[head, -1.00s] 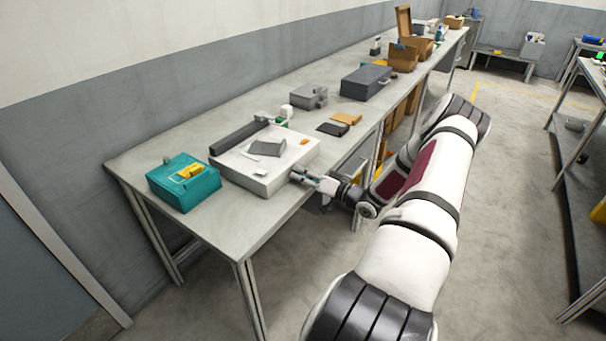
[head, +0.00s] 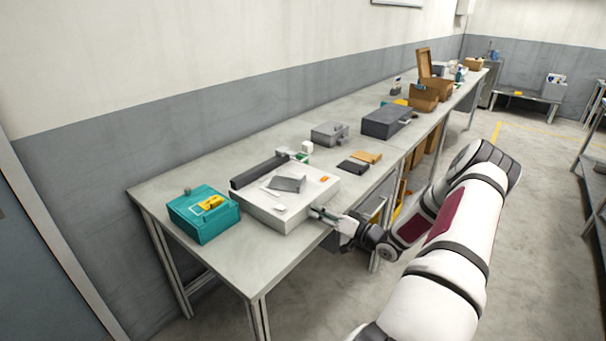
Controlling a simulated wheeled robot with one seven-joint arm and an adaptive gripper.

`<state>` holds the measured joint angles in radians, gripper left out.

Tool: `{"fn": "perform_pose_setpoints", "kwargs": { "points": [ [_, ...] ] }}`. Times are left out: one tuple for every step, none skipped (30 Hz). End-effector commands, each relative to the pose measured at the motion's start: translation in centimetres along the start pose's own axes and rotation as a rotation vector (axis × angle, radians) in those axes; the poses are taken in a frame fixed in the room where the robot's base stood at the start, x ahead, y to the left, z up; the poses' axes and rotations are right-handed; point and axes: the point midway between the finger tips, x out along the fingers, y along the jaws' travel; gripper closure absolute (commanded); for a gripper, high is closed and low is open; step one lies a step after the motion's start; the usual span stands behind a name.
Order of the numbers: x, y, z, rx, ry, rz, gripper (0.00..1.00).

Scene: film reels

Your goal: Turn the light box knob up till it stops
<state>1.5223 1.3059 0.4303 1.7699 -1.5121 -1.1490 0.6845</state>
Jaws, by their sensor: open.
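The light box (head: 255,213) is probably the low white box near the left end of the long bench, with a dark bar along its back edge and a grey flat piece (head: 288,184) on top. My gripper (head: 316,212) is at the box's front right side, its fingers pointing left at that side wall. It is open. The knob cannot be made out; the fingers may cover it. I cannot tell whether the fingers touch the box or stand around a knob.
A teal case (head: 204,222) with a yellow item on it stands left of the box. A black flat item (head: 352,167), a tan one (head: 368,157) and grey boxes (head: 387,122) lie farther along the bench (head: 150,190). The bench's front edge runs below my wrist.

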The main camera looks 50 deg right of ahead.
Motion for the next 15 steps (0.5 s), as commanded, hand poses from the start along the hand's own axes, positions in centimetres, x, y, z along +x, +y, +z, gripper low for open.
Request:
{"fn": "perform_pose_setpoints", "kwargs": {
  "points": [
    [0.11, 0.14, 0.10, -0.037, 0.003, 0.001, 0.57],
    [0.09, 0.18, 0.10, -0.065, 0.004, 0.001, 0.57],
    [0.13, 0.20, 0.14, -0.107, 0.003, 0.001, 0.57],
    [0.15, 0.22, 0.15, -0.141, 0.004, 0.001, 0.57],
    [0.12, 0.26, 0.15, -0.175, 0.005, 0.002, 0.57],
    [0.17, 0.24, 0.20, -0.221, 0.005, 0.001, 0.57],
    [0.14, 0.26, 0.21, -0.256, 0.004, 0.002, 0.57],
    [0.18, 0.26, 0.20, -0.292, 0.005, 0.001, 0.57],
    [0.16, 0.31, 0.23, -0.340, 0.005, 0.002, 0.57],
    [0.18, 0.25, 0.22, -0.375, 0.005, 0.001, 0.57],
    [0.17, 0.30, 0.24, -0.407, 0.005, 0.002, 0.57],
    [0.16, 0.28, 0.18, -0.452, 0.006, 0.002, 0.57],
    [0.17, 0.27, 0.25, -0.480, 0.004, 0.002, 0.57],
    [0.17, 0.26, 0.21, -0.508, 0.005, 0.002, 0.57],
    [0.17, 0.26, 0.23, -0.547, 0.004, 0.002, 0.57]
  ]
}}
